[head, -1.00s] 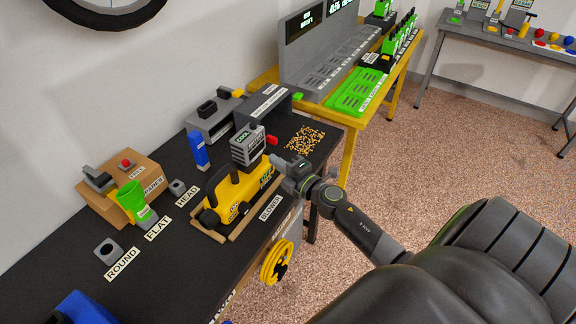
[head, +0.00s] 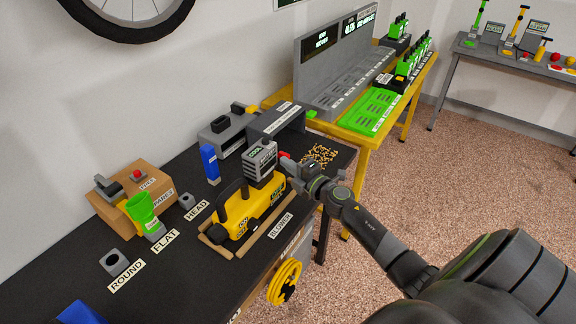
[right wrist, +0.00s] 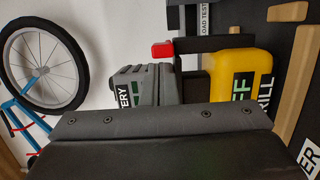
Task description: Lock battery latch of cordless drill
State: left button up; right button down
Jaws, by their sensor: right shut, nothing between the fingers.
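The yellow cordless drill (head: 237,211) sits in a wooden cradle on the dark bench; it also shows in the right wrist view (right wrist: 238,78). A grey battery block (head: 260,161) stands at its top; in the right wrist view the battery (right wrist: 143,85) shows partial lettering. A red latch piece (right wrist: 162,50) stands beside the battery in the right wrist view and shows small in the head view (head: 284,154). My right gripper (head: 287,164) is shut and empty, just below the red latch in the head view. I cannot tell if they touch. My left gripper is out of view.
A blue bottle (head: 210,164) and grey charger-like boxes (head: 222,138) stand behind the drill. A yellow hose reel (head: 284,282) hangs at the front edge.

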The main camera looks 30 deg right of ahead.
jog(key=shift+d+n+y+b, duration=0.25)
jog(key=shift+n+y+b, duration=0.05)
jog(key=shift+y+b, duration=0.2)
jog(key=shift+d+n+y+b, duration=0.2)
jog(key=shift+n+y+b, duration=0.15)
jog(key=shift+n+y, duration=0.05)
